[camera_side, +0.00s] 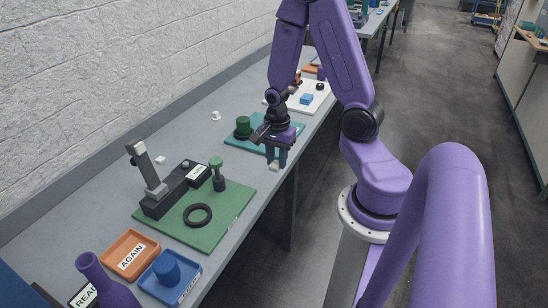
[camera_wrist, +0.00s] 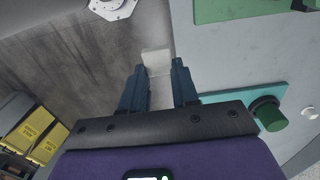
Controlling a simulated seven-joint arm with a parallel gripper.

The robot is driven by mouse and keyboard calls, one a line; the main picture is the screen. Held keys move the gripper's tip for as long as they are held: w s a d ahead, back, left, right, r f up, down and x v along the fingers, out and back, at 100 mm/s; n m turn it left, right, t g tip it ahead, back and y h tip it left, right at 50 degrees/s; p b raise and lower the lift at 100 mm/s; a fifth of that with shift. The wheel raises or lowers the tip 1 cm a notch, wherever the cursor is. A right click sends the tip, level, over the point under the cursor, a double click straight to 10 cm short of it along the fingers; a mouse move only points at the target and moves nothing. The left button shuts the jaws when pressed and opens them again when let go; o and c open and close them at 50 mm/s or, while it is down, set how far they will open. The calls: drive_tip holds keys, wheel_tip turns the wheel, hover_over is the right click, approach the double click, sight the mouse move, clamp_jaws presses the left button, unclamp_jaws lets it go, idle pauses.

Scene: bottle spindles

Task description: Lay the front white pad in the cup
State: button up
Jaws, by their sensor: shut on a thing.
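My gripper (camera_side: 279,158) is shut on a small white pad (camera_wrist: 157,60), which sits between the two fingertips in the wrist view. In the side view the gripper hangs at the front edge of the table, by the teal mat (camera_side: 300,128), and the pad shows small and pale below the fingers. Another small white pad (camera_side: 160,160) lies on the table near the wall. A small white cup-like piece (camera_side: 215,115) stands on the table further back; I cannot tell for sure that it is the cup. It also shows in the wrist view (camera_wrist: 308,112).
A green board (camera_side: 225,215) holds a black device (camera_side: 172,198) with an upright post, a green-topped spindle (camera_side: 216,164) and a black ring (camera_side: 197,214). A green cylinder (camera_side: 243,126) stands on the teal mat. Orange (camera_side: 117,238) and blue (camera_side: 190,290) trays and a purple bottle (camera_side: 108,285) are nearer.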

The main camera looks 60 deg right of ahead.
drive_tip(key=w+a+r+n, duration=0.2)
drive_tip(key=w+a+n, duration=0.2)
drive_tip(key=n, duration=0.5)
drive_tip(key=w+a+r+n, duration=0.2)
drive_tip(key=w+a+n, duration=0.2)
drive_tip(key=a+n, duration=0.4)
drive_tip(key=shift+w+a+r+n, duration=0.35)
drive_tip(key=shift+r+n, duration=0.05)
drive_tip(key=shift+n, duration=0.1)
drive_tip(key=shift+s, duration=0.1)
hover_over(195, 216)
wheel_tip(195, 216, down, 10)
drive_tip(key=shift+s+d+f, duration=0.1)
drive_tip(key=shift+s+f, duration=0.05)
drive_tip(key=shift+f, duration=0.1)
drive_tip(key=shift+w+f, duration=0.2)
drive_tip(key=shift+f, duration=1.6)
drive_tip(key=shift+f, duration=0.6)
